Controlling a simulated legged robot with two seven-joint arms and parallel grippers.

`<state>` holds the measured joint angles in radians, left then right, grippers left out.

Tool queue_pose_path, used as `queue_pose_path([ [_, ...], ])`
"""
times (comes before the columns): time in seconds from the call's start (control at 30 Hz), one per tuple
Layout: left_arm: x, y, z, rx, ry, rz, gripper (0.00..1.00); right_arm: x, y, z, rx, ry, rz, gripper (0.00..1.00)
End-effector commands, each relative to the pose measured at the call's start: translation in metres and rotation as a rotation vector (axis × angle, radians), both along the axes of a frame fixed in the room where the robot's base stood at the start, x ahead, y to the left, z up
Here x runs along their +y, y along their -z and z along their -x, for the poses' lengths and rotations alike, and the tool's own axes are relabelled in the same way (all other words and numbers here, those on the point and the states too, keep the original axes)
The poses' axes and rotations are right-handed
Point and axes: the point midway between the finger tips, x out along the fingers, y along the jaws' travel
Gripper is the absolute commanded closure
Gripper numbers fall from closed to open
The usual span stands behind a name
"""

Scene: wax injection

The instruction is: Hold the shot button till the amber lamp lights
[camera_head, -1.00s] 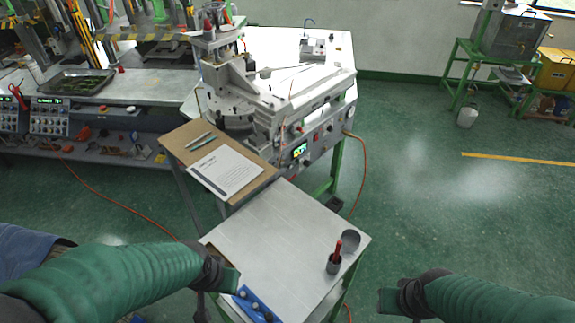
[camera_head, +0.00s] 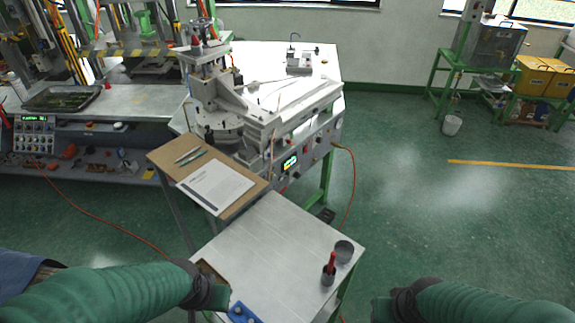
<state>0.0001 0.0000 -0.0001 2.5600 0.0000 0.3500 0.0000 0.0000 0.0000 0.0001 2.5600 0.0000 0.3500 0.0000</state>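The wax injection machine (camera_head: 265,110) stands at the centre back on a white-topped green bench. Its front panel (camera_head: 300,158) carries a green-lit display (camera_head: 290,163) and small knobs or buttons. I cannot tell which is the shot button, and no lit amber lamp can be made out. My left gripper (camera_head: 222,298) is at the near left corner of the small table, well short of the machine. My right gripper (camera_head: 380,308) is over the floor to the right of that table. Whether either gripper is open or shut is too unclear to tell; nothing shows in them.
A small metal table (camera_head: 270,240) stands in front, with a grey cup (camera_head: 344,250), a small pot with a red-handled tool (camera_head: 328,272) and a blue block (camera_head: 243,313). A brown board with a paper sheet (camera_head: 215,186) adjoins the machine. An orange hose (camera_head: 353,190) hangs right.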

Motion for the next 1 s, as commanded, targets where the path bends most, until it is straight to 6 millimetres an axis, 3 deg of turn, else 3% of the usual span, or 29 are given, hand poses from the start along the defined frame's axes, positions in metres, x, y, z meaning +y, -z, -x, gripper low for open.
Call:
queue_pose_path([
  [0.27, -0.0001, 0.0, 0.0, 0.0, 0.0, 0.0, 0.68, -0.0001, 0.0, 0.0, 0.0, 0.0, 0.0, 0.64],
  [0.53, -0.0001, 0.0, 0.0, 0.0, 0.0, 0.0, 1.0, -0.0001, 0.0, 0.0, 0.0, 0.0, 0.0, 0.64],
  [1.0, 0.0, 0.0, 0.0, 0.0, 0.0, 0.0, 1.0, 0.0, 0.0, 0.0, 0.0, 0.0, 0.0, 0.64],
])
